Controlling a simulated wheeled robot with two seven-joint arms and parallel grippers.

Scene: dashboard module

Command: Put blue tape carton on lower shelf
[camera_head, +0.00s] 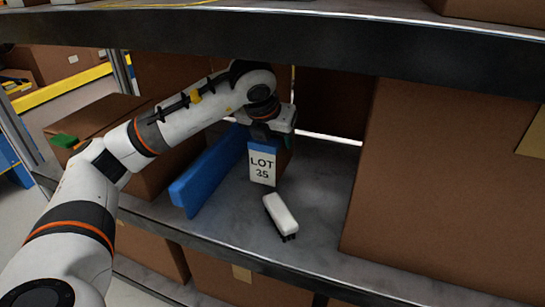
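A small carton with a blue top band and a white label reading LOT 35 (262,166) stands on the grey shelf (321,190) under the dark upper shelf beam. Its brown side shows only as a sliver at the right. My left arm reaches in from the left, and its gripper (268,131) is at the top of this carton. The fingertips are hidden or too small to make out, so I cannot tell whether they grip it. My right gripper is not in view.
A blue panel (208,171) stands left of the carton. A white brush with dark bristles (281,215) lies in front. Large brown boxes flank the space at the left (150,170) and right (440,180). Bare shelf lies right of the brush. More boxes (245,280) sit below.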

